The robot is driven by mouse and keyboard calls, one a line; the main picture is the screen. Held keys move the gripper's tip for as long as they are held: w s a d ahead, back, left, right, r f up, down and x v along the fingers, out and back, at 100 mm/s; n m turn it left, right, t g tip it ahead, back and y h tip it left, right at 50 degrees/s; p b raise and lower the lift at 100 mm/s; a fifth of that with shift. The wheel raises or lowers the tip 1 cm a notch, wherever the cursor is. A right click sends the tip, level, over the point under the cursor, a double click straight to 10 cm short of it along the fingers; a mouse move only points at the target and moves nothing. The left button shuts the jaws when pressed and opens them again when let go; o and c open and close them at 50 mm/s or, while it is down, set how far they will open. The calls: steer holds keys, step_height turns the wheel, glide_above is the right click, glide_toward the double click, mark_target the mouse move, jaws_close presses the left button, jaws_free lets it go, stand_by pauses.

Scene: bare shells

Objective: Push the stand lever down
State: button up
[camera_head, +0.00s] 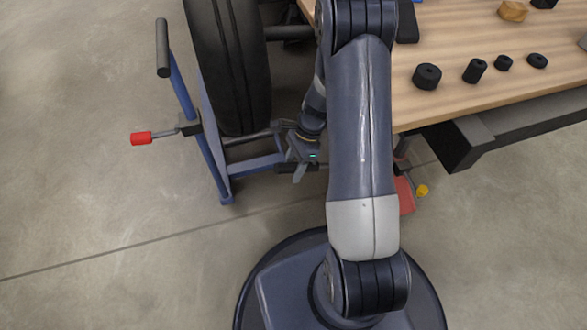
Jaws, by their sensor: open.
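A blue stand (206,160) holds a black tire (232,70) at the upper left. A lever with a red grip (141,138) sticks out to the left from a dark block on the stand's post. It looks about level, though its exact tilt is hard to tell from above. My gripper (301,168) is low beside the stand's base, to the right of the tire and well apart from the red grip. It is open and looks empty; my arm hides part of the area to its right.
A wooden workbench (480,50) at the upper right bears several small black parts. A dark handle (162,48) tops the stand. The floor at left is clear.

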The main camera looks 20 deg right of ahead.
steer(key=shift+f, duration=0.2)
jaws_close()
stand_by(0.5)
